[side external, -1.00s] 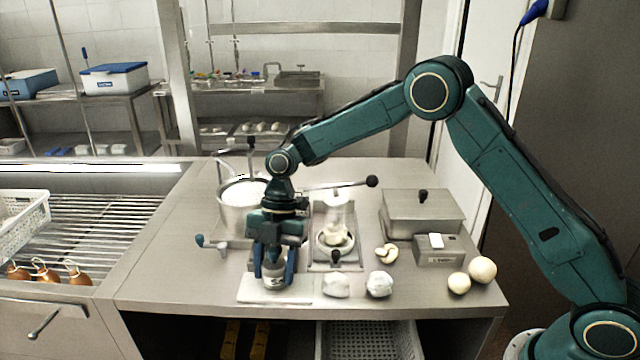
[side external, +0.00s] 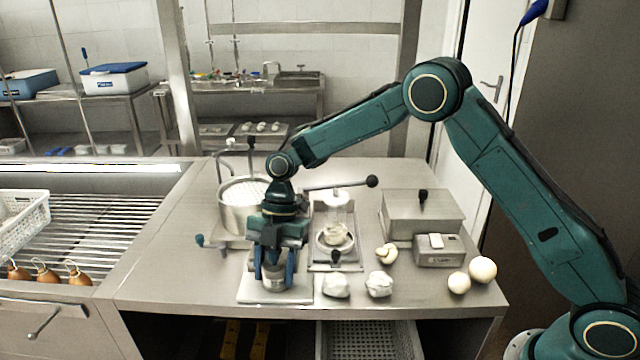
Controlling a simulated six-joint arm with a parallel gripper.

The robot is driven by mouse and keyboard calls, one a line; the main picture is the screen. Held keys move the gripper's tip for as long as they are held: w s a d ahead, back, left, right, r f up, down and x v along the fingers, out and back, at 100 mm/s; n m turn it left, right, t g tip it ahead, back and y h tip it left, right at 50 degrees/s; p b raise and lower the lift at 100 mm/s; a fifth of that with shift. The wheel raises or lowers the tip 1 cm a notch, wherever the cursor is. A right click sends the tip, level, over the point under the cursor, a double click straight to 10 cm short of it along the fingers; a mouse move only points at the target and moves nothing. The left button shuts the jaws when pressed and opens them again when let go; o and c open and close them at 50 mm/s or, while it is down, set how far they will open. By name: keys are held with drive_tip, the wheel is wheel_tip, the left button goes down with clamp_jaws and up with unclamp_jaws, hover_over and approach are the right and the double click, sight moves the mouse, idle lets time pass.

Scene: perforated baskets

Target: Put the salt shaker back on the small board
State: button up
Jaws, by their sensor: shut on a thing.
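My gripper (side external: 274,283) points down over the small white board (side external: 247,291) at the front of the steel table. It is shut on the salt shaker (side external: 274,284), a small pale, greyish cylinder between the two blue fingers. The shaker is upright and low over the board. I cannot tell whether its base touches the board. The fingers hide its sides, and its top is hidden under the gripper body.
White lumps (side external: 336,285) lie just right of the board, with another lump (side external: 379,284) beyond. A lever press (side external: 337,238) and a pot (side external: 240,205) stand behind. Pale balls (side external: 482,269) and a metal box (side external: 423,212) are at right. The table's front edge is close.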

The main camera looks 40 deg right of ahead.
sight(273, 252)
drive_tip(key=shift+f, duration=0.3)
idle(0.5)
drive_tip(key=o, duration=1.1)
drive_tip(key=shift+r, duration=0.15)
drive_tip(key=shift+r, duration=3.8)
drive_tip(key=shift+r, duration=0.1)
